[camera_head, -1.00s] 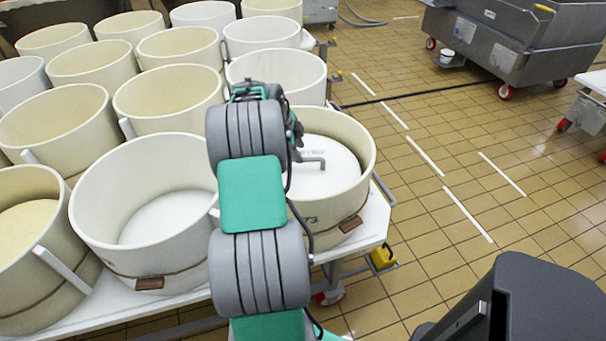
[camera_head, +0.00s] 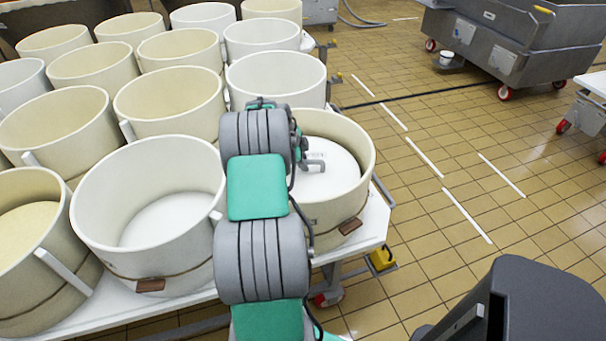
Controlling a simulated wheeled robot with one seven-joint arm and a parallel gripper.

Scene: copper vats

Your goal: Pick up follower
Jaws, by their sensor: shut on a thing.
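The follower (camera_head: 338,170) is a white round disc with a grey handle on top. It lies inside the cream round vat (camera_head: 352,208) at the front right corner of the white table. My arm reaches over this vat from the front and covers its left part. My gripper (camera_head: 302,152) is at the left end of the follower's handle, shut on it. The fingers are mostly hidden behind my wrist.
Several open vats stand close together on the table, one just left of my arm (camera_head: 150,215). A grey metal cart (camera_head: 515,45) stands at the back right.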

